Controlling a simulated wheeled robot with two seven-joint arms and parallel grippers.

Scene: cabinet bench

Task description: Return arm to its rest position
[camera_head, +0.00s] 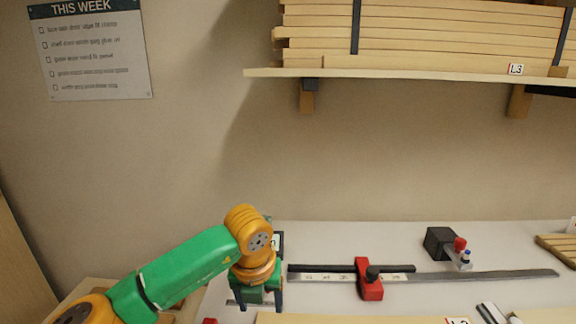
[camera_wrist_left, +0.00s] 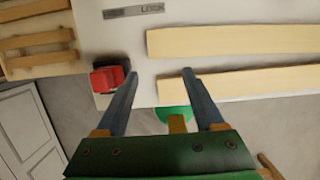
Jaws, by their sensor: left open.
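My left arm comes in from the left in the head view, and its gripper (camera_head: 261,303) points down over the left end of the bench (camera_head: 330,235). In the left wrist view the two fingers of the left gripper (camera_wrist_left: 160,74) are apart with nothing between their tips. A red block with a dark part (camera_wrist_left: 106,80) shows close beside one finger; I cannot tell whether they touch. My right gripper is in neither view.
A long metal bar with a red clamp piece (camera_head: 369,279) lies on the bench right of the gripper. A black block (camera_head: 439,242) stands farther right. A shelf (camera_head: 420,73) with stacked boards hangs above. Pale wooden strips (camera_wrist_left: 230,40) lie on the bench.

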